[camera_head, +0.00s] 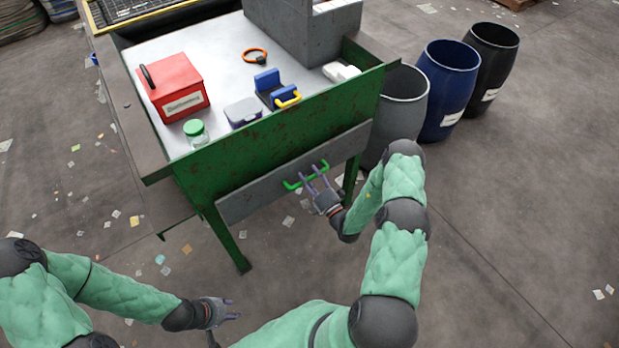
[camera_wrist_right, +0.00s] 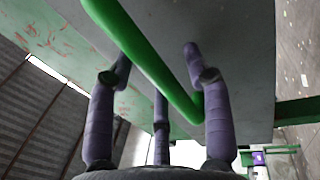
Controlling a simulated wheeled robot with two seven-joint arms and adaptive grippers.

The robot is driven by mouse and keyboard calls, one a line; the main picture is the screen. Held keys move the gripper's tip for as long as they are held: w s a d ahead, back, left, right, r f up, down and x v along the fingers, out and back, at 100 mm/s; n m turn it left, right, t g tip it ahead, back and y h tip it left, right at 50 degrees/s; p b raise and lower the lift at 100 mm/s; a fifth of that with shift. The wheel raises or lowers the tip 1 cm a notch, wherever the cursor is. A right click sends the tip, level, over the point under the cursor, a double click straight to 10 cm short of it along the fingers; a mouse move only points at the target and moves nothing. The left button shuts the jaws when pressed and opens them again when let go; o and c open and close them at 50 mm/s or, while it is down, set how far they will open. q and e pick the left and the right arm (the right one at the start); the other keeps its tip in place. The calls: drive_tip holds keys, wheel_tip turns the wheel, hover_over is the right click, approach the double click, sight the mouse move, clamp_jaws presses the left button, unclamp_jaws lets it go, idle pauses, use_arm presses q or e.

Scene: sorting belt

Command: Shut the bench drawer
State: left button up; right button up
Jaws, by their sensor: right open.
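The bench drawer (camera_head: 260,194) has a grey front below the green bench edge; how far it stands out is hard to tell. Its green handle (camera_head: 308,176) is a bar across the front. My right gripper (camera_head: 314,178) is at the handle, open, with its purple fingers on either side of the bar. In the right wrist view, the green handle (camera_wrist_right: 150,62) runs between the spread fingers (camera_wrist_right: 160,100), close to the grey drawer front (camera_wrist_right: 235,60). My left gripper (camera_head: 232,308) is low at the left, apart from the bench, with its fingers spread and empty.
On the bench top (camera_head: 215,50) are a red box (camera_head: 172,88), a green-lidded jar (camera_head: 196,132), a grey case (camera_head: 243,112) and a blue clamp-like item (camera_head: 268,84). Barrels (camera_head: 447,90) stand right of the bench. Scraps litter the otherwise open floor.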

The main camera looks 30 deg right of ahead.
sight(303, 170)
drive_tip(key=shift+c, duration=0.3)
clamp_jaws()
drive_tip(key=x, duration=0.4)
drive_tip(key=shift+w+a+f, duration=0.1)
drive_tip(key=shift+w+f, duration=0.15)
drive_tip(key=shift+f, duration=0.2)
drive_tip(key=shift+r, duration=0.1)
drive_tip(key=shift+c, duration=1.6)
unclamp_jaws()
drive_tip(key=o, duration=0.4)
drive_tip(key=shift+w, duration=0.2)
drive_tip(key=shift+s, duration=0.1)
